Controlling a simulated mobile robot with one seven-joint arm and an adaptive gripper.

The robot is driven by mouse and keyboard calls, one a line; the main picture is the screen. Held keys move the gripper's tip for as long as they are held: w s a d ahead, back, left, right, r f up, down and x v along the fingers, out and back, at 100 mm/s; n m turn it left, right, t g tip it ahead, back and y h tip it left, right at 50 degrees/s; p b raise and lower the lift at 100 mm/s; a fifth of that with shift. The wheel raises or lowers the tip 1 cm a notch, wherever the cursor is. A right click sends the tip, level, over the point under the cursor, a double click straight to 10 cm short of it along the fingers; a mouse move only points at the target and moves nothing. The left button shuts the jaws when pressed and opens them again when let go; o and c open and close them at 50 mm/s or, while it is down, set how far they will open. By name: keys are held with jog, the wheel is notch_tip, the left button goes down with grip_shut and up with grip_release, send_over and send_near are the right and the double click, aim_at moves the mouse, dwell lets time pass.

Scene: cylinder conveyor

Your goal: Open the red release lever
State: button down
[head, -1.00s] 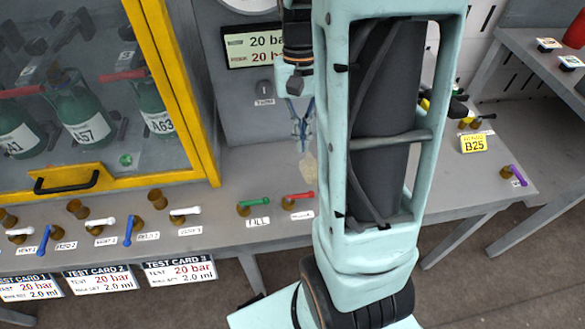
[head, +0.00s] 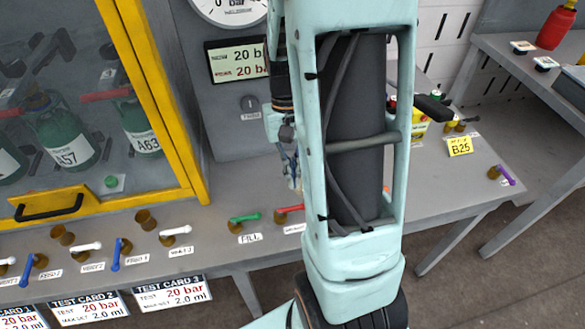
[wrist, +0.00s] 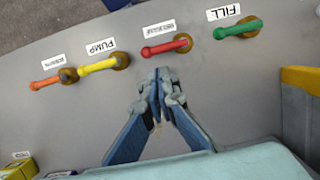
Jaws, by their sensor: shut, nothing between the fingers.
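The red lever (head: 290,209) sits on the grey bench top, right of the green FILL lever (head: 243,217), and is partly hidden by my arm in the head view. In the wrist view the red lever (wrist: 166,47) lies across its brass base, with a small upside-down label above it that is too blurred to read surely. My gripper (wrist: 157,82) is shut and empty, its fingertips just below the red lever in that picture, apart from it. In the head view my gripper (head: 291,175) shows beside my arm, behind the lever.
The wrist view shows a yellow PUMP lever (wrist: 98,66) and an orange lever (wrist: 48,82) left of the red one, with the green lever (wrist: 238,29) at right. A yellow-framed glass cabinet (head: 160,100) with green bottles stands at left. A gauge panel is behind.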

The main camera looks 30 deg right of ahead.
aim_at(290, 210)
jog(key=x, duration=0.5)
jog(key=shift+f+b, duration=0.1)
jog(key=shift+b, duration=0.25)
